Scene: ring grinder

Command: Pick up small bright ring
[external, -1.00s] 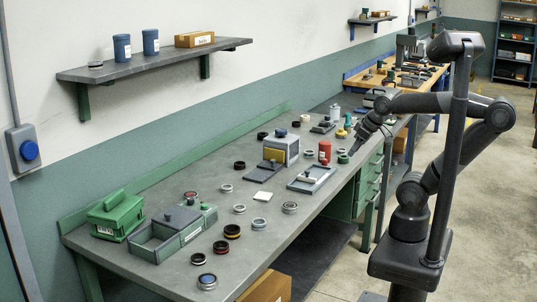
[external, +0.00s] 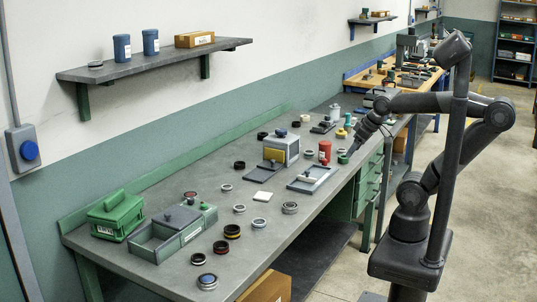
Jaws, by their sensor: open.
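Several small bright metal rings lie on the grey workbench (external: 205,172). One bright ring (external: 336,153) lies near the red cylinder (external: 325,150), close to my gripper. Others lie farther down the bench, such as a small ring (external: 226,188), a second ring (external: 239,209) and a thicker ring (external: 289,208). I cannot tell which one the task means.
A grey tray (external: 306,186) and a grey box with a yellow part (external: 281,148) stand left of my gripper. Dark rings lie scattered between.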

